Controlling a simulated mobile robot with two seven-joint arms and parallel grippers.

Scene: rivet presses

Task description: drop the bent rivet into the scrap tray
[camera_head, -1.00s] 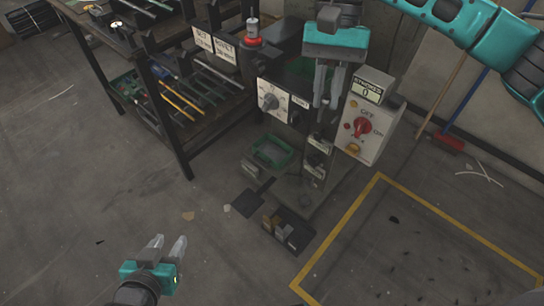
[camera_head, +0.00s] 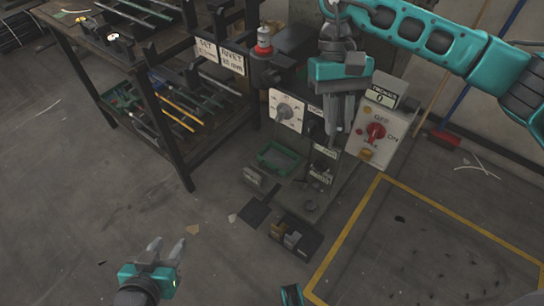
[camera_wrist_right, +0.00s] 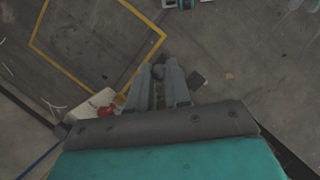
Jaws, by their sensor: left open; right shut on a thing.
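My right gripper (camera_head: 334,132) points down in front of the press, above and to the right of a small green tray (camera_head: 280,158). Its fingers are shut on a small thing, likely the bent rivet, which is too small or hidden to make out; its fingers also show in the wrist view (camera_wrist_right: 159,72). A dark tray with small blocks (camera_head: 297,238) sits at the press's foot. I cannot tell for certain which tray is the scrap tray. My left gripper (camera_head: 166,247) is open and empty over bare floor at the lower left.
The press has a dial panel (camera_head: 287,111) and a control box (camera_head: 377,135) with a red switch. A dark rack (camera_head: 172,134) with rods stands at the left. A yellow-outlined floor area (camera_head: 345,236) lies at the right.

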